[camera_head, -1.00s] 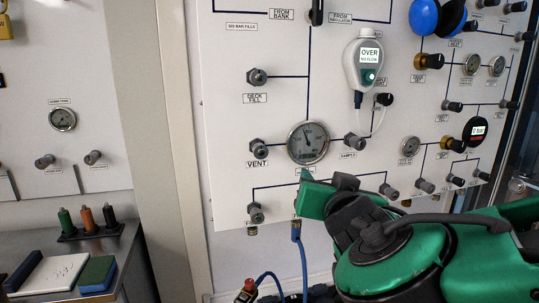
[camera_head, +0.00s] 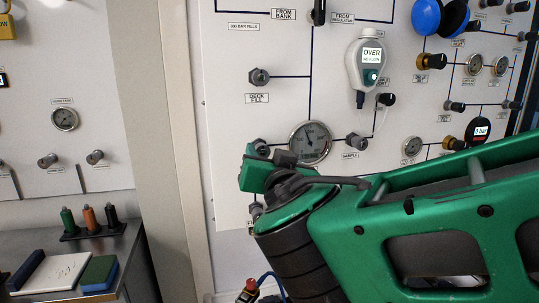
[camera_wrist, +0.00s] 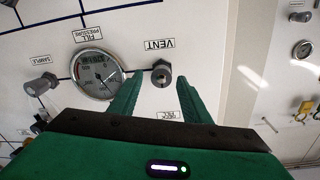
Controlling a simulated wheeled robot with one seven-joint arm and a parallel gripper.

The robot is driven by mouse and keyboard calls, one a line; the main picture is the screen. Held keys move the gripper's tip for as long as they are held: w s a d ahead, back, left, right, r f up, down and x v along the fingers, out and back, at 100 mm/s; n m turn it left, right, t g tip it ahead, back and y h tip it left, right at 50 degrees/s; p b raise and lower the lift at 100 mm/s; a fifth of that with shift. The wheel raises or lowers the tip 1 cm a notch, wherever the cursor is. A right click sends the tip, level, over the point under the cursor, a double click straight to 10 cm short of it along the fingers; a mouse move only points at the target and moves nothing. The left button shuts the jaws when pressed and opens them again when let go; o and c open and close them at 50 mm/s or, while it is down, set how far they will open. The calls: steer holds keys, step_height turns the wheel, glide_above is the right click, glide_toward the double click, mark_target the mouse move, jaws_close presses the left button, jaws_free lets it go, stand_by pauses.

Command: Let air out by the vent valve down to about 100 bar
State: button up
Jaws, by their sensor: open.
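The vent valve (camera_wrist: 161,77) is a grey knob beside its VENT label in the wrist view. It lies just beyond and between the fingertips of my gripper (camera_wrist: 158,80), which is open, with a green finger on either side and nothing held.
The deck fill knob (camera_head: 259,77) is above the vent valve. The sample knob (camera_head: 356,141) is right of the gauge. A bench (camera_head: 60,245) with small bottles stands at the left.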

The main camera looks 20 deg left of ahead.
steer(key=shift+x, duration=0.85)
